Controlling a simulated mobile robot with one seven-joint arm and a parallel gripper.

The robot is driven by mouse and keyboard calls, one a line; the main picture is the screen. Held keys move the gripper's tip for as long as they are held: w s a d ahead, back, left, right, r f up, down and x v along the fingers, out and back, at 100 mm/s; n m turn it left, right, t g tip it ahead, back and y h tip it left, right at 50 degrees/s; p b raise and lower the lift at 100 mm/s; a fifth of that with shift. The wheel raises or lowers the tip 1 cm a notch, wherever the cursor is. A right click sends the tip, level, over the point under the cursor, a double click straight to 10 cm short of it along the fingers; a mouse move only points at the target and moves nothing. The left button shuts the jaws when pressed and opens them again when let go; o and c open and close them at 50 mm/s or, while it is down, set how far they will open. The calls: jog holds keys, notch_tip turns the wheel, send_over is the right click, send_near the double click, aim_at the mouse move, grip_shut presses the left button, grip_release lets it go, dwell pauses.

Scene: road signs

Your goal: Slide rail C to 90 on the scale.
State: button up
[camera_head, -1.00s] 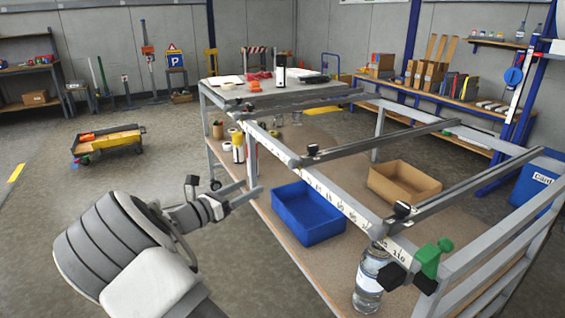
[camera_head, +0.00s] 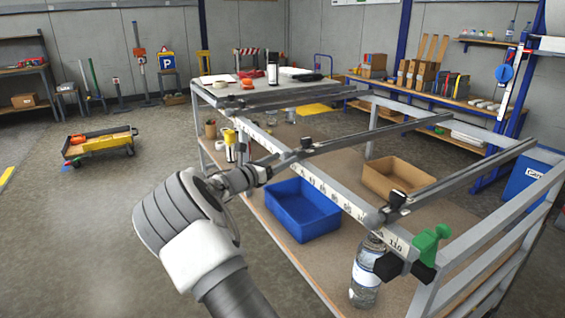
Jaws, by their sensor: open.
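The scale (camera_head: 330,192) is a white strip with dark numbers along the front beam of the table frame; 110 shows near its right end. One grey cross rail (camera_head: 370,134) has a black knob (camera_head: 306,143) at its front end, near the scale's middle. Another rail (camera_head: 465,178) with a black knob (camera_head: 397,198) lies further right, near the high numbers. More rails (camera_head: 290,98) lie close together at the far left end. I cannot read any rail letter. My gripper (camera_head: 268,172) is open at the front beam, just left of the middle rail's knob. Its fingertips are small and partly merged with the beam.
A green clamp (camera_head: 428,245) sits on the beam's right end, with black blocks below. A blue bin (camera_head: 303,210), a cardboard box (camera_head: 398,180) and a bottle (camera_head: 366,275) stand on the shelf below.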

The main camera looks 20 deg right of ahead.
jog(key=shift+w+d, duration=0.2)
jog(key=shift+d, duration=0.1)
grip_shut()
dwell(1.3)
